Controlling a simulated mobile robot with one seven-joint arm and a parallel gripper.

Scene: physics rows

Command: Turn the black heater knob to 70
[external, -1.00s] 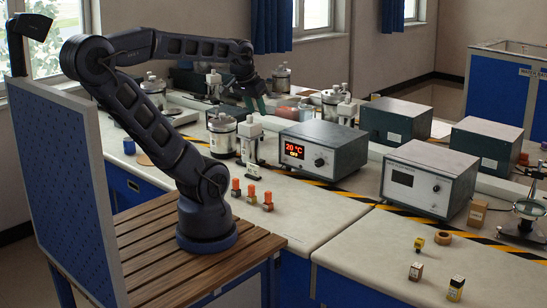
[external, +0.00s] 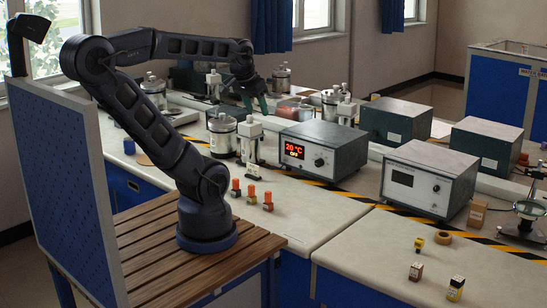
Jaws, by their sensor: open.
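A heater control box (external: 323,150) stands on the bench in the middle of the external view. Its lit red display (external: 294,151) reads 20 °C with OFF below it. The black heater knob (external: 319,163) is on the right of its front face; its pointer is too small to read. My gripper (external: 257,103) hangs above the bench, to the left of and behind the box, pointing down with greenish fingertips. It is open, clear of the knob, and appears empty.
A metal vessel (external: 223,136) and a white stand (external: 250,145) are left of the box. Several small orange-capped bottles (external: 252,194) stand in front. A second box (external: 429,178) with a dark display is at right. The front bench between is clear.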

